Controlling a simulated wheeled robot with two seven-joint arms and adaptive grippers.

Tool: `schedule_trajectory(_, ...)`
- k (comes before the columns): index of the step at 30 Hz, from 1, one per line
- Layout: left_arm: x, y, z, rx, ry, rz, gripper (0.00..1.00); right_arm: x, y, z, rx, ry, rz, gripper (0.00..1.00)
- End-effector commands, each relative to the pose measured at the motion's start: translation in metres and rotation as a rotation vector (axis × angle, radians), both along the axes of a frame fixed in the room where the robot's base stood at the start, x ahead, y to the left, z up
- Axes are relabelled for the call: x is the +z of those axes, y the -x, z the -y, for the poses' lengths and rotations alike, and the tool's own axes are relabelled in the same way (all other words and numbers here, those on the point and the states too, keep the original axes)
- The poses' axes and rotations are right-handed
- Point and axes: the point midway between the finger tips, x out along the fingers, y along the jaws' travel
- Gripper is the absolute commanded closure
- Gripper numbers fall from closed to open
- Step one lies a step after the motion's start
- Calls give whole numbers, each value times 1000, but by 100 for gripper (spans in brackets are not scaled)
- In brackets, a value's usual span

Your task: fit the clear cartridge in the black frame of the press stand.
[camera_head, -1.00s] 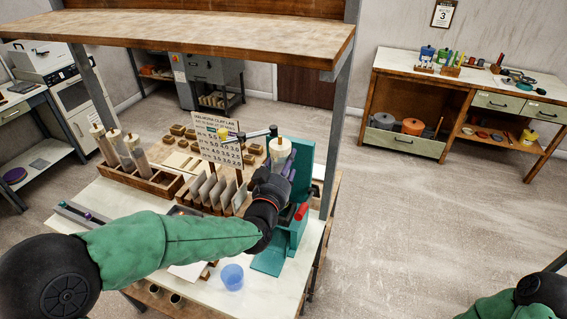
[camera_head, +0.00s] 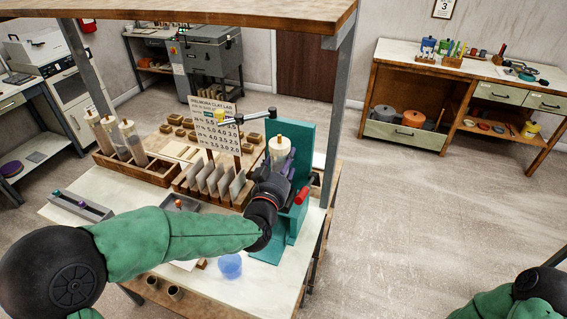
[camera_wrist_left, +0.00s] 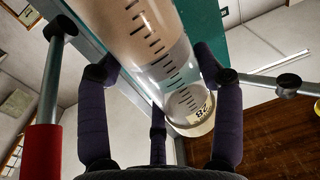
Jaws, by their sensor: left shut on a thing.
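The clear cartridge (camera_head: 279,150) has an orange tip on top and stands about upright at the front of the teal press stand (camera_head: 303,150). In the left wrist view the cartridge (camera_wrist_left: 160,50) shows black graduation marks and pale contents. My left gripper (camera_head: 274,180) is shut around the cartridge, with dark fingers on both sides of it in the wrist view (camera_wrist_left: 160,90). The stand's black frame is hidden or cannot be made out, so I cannot tell whether the cartridge touches it. My right gripper is out of view.
A red-handled lever (camera_head: 301,196) is close to my left gripper. A wooden rack (camera_head: 150,172) holds several other cartridges at the left. A sign (camera_head: 215,128) and a rack of grey slabs (camera_head: 215,188) stand beside the press.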

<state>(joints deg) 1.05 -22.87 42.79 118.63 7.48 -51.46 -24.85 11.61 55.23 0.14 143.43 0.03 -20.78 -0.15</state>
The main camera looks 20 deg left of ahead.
Motion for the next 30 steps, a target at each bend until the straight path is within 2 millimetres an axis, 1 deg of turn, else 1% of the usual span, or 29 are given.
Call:
schedule_trajectory(3,3,0,-1,1,-1,5,92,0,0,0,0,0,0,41)
schedule_trajectory(21,-1,0,-1,1,-1,5,92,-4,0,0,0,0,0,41)
schedule_trajectory(22,-1,0,0,1,-1,4,28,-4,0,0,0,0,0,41)
schedule_trajectory(23,0,0,0,1,-1,4,19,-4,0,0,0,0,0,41)
schedule_trajectory(24,-1,0,0,1,-1,4,8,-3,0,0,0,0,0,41)
schedule_trajectory(25,-1,0,0,1,-1,4,6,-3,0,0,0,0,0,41)
schedule_trajectory(30,-1,0,0,1,-1,4,6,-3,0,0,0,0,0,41)
